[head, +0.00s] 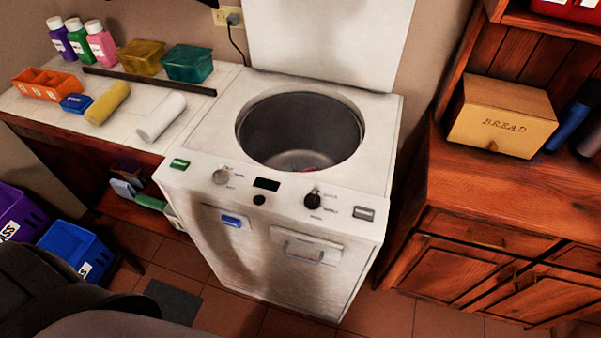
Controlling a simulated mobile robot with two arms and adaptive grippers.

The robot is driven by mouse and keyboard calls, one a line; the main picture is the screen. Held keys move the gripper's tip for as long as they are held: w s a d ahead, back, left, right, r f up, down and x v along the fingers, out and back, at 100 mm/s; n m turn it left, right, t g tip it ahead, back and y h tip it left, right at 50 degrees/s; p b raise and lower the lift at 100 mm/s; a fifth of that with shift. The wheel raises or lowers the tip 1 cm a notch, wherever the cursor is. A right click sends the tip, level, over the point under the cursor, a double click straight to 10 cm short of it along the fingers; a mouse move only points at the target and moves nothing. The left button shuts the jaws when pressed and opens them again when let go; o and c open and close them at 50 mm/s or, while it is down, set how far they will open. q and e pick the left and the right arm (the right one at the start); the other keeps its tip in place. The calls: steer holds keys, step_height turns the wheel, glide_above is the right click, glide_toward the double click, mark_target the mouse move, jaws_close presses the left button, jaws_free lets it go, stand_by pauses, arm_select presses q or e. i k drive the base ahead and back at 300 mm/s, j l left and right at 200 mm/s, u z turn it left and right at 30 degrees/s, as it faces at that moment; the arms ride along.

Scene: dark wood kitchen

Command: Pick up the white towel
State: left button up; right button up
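The white towel (161,117) looks like a rolled white cylinder. It lies on its side on the pale counter (50,115), close to the left side of the washing machine (290,215). A similar yellow roll (108,103) lies just left of it, apart from it. Neither of my grippers is in view, and nothing is touching the white towel.
The washing machine's lid (328,40) stands open, with something reddish low in its drum (300,130). A blue sponge-like block (75,103), orange tray (48,85), bottles (101,42) and a dark bar (150,80) share the counter. Blue (75,245) and purple bins stand lower left.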

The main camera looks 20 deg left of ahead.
mark_target(152, 126)
steer(key=u, duration=1.6)
steer(key=i+j+z, duration=0.1)
steer(key=j, duration=0.3)
steer(key=i+j, duration=0.2)
steer(key=j, duration=0.15)
steer(key=z, duration=0.05)
